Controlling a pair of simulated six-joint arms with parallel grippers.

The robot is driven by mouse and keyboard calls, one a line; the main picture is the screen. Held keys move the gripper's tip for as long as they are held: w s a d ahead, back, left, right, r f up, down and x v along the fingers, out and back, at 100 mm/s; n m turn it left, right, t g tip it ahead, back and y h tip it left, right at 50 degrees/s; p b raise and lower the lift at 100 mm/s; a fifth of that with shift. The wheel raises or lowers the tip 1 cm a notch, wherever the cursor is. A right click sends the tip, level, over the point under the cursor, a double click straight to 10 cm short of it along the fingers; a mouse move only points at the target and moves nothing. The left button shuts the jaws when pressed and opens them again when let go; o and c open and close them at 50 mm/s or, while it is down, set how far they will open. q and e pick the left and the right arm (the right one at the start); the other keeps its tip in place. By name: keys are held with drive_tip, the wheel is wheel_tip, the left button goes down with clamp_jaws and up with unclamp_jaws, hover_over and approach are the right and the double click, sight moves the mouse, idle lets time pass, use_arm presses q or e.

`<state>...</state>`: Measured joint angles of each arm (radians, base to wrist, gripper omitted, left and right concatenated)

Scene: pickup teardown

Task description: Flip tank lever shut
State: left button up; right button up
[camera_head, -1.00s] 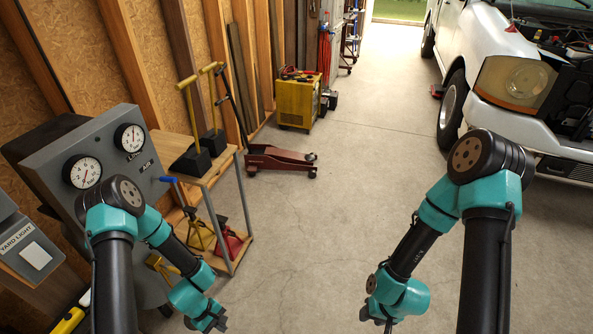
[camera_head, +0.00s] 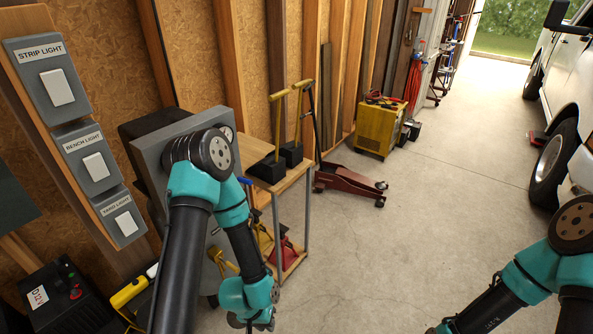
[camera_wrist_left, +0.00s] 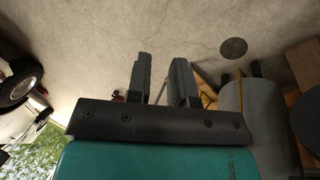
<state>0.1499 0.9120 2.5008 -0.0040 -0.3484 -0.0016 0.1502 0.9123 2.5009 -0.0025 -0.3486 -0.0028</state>
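A small blue lever (camera_head: 245,181) shows at the right edge of the grey gauge panel (camera_head: 152,153) in the head view, just right of my left arm. My arm covers most of the panel and its gauges, and the lever's mount is hidden. My left gripper (camera_head: 257,323) hangs low by the bottom edge, well below the lever. In the left wrist view, its two fingers (camera_wrist_left: 161,82) are apart with nothing between them. My right gripper (camera_head: 434,330) barely shows at the bottom edge, so its fingers cannot be judged.
A switch board (camera_head: 90,155) with several light switches is on the left wall. A wooden bench (camera_head: 290,180) with yellow-handled tools stands right of the panel. A red floor jack (camera_head: 348,183) and yellow machine (camera_head: 380,130) stand behind. The concrete floor (camera_head: 400,240) is open.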

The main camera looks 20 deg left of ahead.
use_arm(q)
drive_tip(key=shift+o, duration=0.7)
drive_tip(key=shift+w+f, duration=0.1)
drive_tip(key=shift+w, duration=0.2)
drive_tip(key=o, duration=0.3)
drive_tip(key=w, duration=0.2)
drive_tip(key=w+a+f+n, duration=0.1)
drive_tip(key=w, duration=0.1)
drive_tip(key=w+a+n, duration=0.1)
drive_tip(key=w, duration=0.1)
drive_tip(key=shift+f, duration=0.3)
drive_tip(key=shift+o, duration=0.2)
wheel_tip(320, 180, up, 4)
drive_tip(key=n+g+y, duration=0.3)
drive_tip(key=n+y, duration=0.2)
drive_tip(key=n, duration=0.5)
hover_over(229, 264)
drive_tip(key=w+d, duration=0.2)
drive_tip(key=w, duration=0.1)
drive_tip(key=shift+w+d, duration=0.15)
drive_tip(key=shift+w, duration=0.05)
drive_tip(key=x, duration=1.7)
drive_tip(key=shift+d+f, duration=0.25)
drive_tip(key=shift+d, duration=0.15)
